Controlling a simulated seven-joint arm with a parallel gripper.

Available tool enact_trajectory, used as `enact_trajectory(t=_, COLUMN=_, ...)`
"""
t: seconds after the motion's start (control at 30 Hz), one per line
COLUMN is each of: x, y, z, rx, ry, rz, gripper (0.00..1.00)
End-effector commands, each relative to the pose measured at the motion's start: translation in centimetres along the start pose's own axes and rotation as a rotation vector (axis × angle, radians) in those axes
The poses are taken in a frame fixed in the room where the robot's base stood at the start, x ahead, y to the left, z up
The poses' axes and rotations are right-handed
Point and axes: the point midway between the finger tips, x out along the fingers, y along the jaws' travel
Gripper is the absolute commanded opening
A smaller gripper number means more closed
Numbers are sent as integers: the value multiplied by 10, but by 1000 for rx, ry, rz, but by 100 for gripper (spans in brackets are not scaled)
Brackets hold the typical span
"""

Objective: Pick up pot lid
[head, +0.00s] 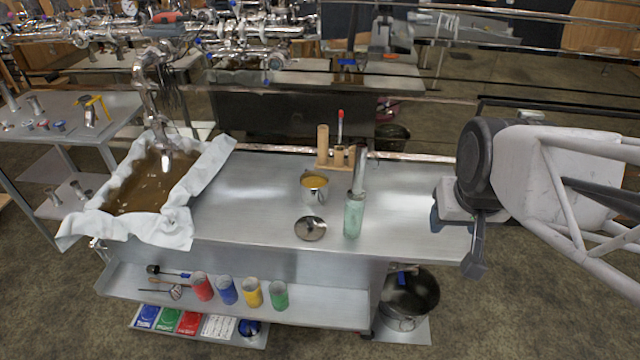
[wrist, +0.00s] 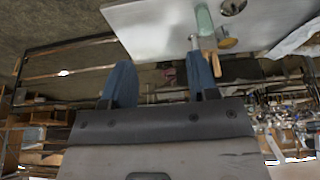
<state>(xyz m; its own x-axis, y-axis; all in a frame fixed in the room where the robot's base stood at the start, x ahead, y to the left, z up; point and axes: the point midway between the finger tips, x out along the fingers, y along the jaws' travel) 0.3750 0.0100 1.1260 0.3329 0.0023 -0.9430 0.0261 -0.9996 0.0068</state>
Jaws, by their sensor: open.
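The pot lid (head: 311,228) is a round, shiny metal disc with a small dark knob. It lies flat near the front edge of the metal table, in front of a small metal pot (head: 314,192) holding yellow liquid. The lid also shows in the wrist view (wrist: 233,6), cut by the top edge. My gripper (head: 459,240) is at the table's right end, well right of the lid and apart from it. In the wrist view the two blue-grey fingers (wrist: 160,63) are spread with nothing between them.
A green glass bottle (head: 354,214) stands just right of the lid, between it and my gripper. A wooden holder (head: 337,160) is behind the pot. A cloth-lined pan of brown liquid (head: 150,185) is at left. The tabletop (head: 240,205) left of the lid is clear.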

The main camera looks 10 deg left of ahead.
Motion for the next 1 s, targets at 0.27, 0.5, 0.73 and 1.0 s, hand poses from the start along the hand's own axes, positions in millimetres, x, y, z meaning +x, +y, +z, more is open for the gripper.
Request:
enact_trajectory(t=0.27, x=58, y=-32, z=-76, rx=-73, ry=164, rz=-30, gripper=54)
enact_trajectory(t=0.5, x=111, y=-69, z=-133, rx=-132, ry=318, rz=-64, gripper=54)
enact_trajectory(t=0.73, x=163, y=-112, z=-174, rx=-185, ry=462, rz=-106, gripper=54)
enact_trajectory(t=1.0, x=228, y=-163, z=-200, rx=-237, ry=617, rz=-161, gripper=54)
